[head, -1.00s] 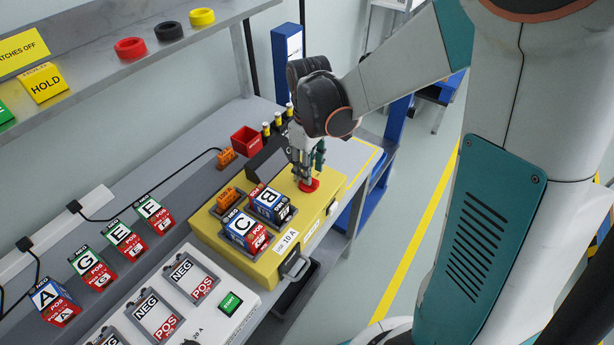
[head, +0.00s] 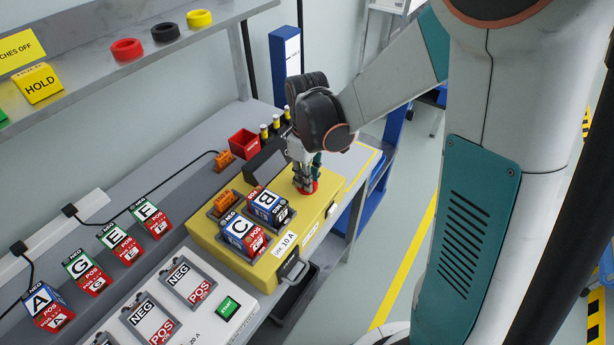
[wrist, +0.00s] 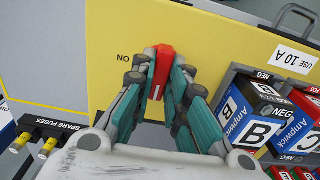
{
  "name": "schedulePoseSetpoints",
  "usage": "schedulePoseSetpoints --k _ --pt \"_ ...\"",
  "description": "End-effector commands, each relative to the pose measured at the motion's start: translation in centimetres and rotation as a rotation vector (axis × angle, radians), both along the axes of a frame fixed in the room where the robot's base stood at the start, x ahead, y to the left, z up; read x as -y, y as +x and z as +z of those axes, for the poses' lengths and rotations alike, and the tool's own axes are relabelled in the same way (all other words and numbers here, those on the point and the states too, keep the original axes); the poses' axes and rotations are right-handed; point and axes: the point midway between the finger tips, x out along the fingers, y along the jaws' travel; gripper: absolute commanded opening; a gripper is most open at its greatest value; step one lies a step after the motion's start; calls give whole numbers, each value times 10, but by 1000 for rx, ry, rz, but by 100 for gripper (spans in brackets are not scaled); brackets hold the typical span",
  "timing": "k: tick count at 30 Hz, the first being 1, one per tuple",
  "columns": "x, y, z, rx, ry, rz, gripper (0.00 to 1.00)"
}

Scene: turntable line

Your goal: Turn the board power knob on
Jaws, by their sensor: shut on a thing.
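The power knob, a red bar-shaped piece (wrist: 160,66), sits on the yellow board (wrist: 215,50). In the wrist view my gripper (wrist: 158,85) is shut on it, with one finger on each side. Beside it the letters "NO" show on the board. In the head view the red of the knob (head: 306,187) shows below my gripper (head: 305,180), near the far right corner of the yellow board (head: 318,212). The fingers hide part of the knob.
Battery blocks B (head: 268,205) and C (head: 245,235) sit in the board close to my gripper. A red bin (head: 243,143) and spare fuses (wrist: 52,143) stand behind. A shelf (head: 120,70) hangs at upper left. A white charger (head: 215,310) stands at the front.

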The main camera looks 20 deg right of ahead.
Motion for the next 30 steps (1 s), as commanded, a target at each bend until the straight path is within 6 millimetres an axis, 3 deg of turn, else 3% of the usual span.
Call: schedulePoseSetpoints --k 11,30 --pt "0 0 0 0 0 -117 0" --pt "0 0 0 0 0 -696 0"
